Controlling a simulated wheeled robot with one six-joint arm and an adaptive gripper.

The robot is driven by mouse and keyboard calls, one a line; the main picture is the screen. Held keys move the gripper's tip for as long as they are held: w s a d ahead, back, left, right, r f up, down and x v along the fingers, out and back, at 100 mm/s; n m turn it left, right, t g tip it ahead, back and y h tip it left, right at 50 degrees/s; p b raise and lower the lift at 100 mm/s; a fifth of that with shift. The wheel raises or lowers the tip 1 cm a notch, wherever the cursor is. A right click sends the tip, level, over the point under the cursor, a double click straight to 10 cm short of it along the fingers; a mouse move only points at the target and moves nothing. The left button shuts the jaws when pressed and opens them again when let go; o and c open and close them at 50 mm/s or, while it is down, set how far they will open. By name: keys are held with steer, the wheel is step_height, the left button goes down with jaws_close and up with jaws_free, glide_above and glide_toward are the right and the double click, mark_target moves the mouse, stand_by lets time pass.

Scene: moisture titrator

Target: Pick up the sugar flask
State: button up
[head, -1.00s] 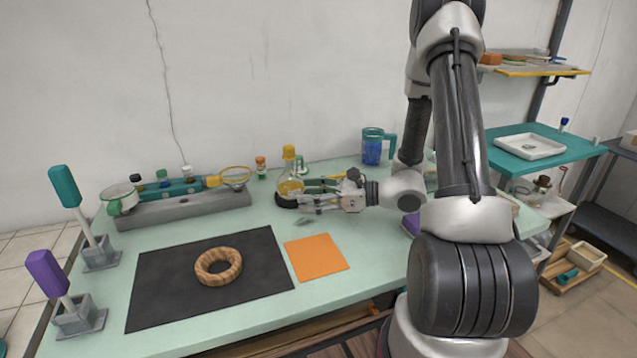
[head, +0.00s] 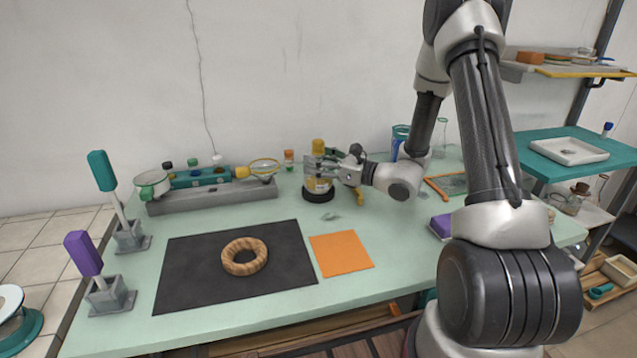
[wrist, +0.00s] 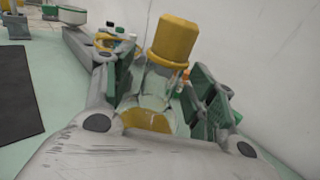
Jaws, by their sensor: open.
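The sugar flask (head: 319,184) is a clear flask with yellow contents and a tall yellow cap. It stands upright on a dark round base (head: 318,196) at the back middle of the table. My gripper (head: 320,170) is open, reaching in from the right with its fingers at the flask's body, below the cap. In the wrist view the flask (wrist: 155,90) is between the two spread fingers of my gripper (wrist: 160,85), its cap leaning slightly in the picture. Whether a finger touches the glass cannot be told. The flask's lower part is partly hidden.
A grey rack (head: 215,196) with small bottles and a strainer stands left of the flask. A small orange-capped bottle (head: 289,160) is behind. A blue jug (head: 400,140) is partly hidden by my arm. In front lie an orange square (head: 341,253) and a black mat (head: 190,270) with a wooden ring.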

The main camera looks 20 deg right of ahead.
steer(key=shift+c, duration=0.5)
jaws_close()
step_height(320, 180, up, 10)
stand_by(0.4)
steer(key=shift+r, duration=1.5)
